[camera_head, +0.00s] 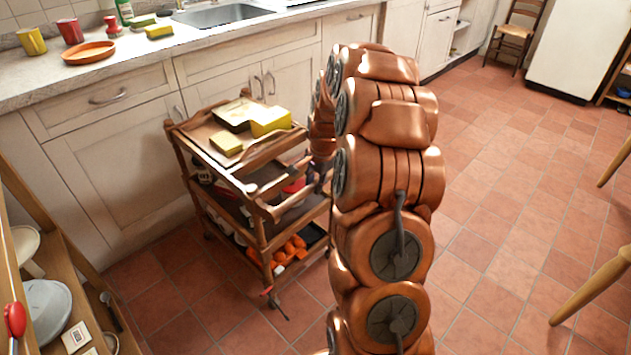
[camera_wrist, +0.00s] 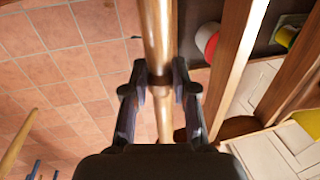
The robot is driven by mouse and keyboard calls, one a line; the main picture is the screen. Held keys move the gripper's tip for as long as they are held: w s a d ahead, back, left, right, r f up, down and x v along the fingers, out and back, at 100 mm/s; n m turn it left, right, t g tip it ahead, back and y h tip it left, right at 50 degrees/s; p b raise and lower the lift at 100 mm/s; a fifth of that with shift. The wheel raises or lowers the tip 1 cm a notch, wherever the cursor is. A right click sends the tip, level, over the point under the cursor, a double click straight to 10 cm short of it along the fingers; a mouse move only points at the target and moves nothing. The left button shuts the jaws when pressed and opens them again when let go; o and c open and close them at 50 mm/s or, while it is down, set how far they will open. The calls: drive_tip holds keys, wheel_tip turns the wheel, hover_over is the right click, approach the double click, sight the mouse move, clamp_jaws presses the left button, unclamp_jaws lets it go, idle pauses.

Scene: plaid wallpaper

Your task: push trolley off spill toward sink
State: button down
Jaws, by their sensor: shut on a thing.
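The wooden trolley (camera_head: 196,137) stands upright on the tiled floor, close to the cream cupboard fronts. It has three tiers and carries yellow sponges or boxes on top. The sink (camera_head: 222,15) is set into the worktop behind it. My gripper (camera_wrist: 159,80) is shut on the trolley's round wooden bar in the wrist view, one finger on each side. In the head view my copper arm hides most of the gripper and the trolley's right side. No spill can be made out; the floor under the trolley is largely hidden.
A wooden shelf unit (camera_head: 58,212) with dishes stands at the near left. Open tiled floor (camera_head: 505,225) lies to the right. Wooden furniture legs (camera_head: 590,285) enter at the right edge. A chair (camera_head: 514,35) stands at the back right. Orange items (camera_head: 290,249) lie on the trolley's lowest tier.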

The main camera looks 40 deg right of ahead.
drive_tip(key=shift+w+a, duration=0.15)
drive_tip(key=shift+a, duration=0.15)
drive_tip(key=c, duration=0.8)
unclamp_jaws()
drive_tip(key=shift+a, duration=0.35)
drive_tip(key=shift+c, duration=0.2)
drive_tip(key=shift+d+r, duration=0.1)
drive_tip(key=shift+r, duration=0.35)
wheel_tip(320, 180, up, 11)
drive_tip(key=s, duration=0.2)
drive_tip(key=shift+s, duration=0.15)
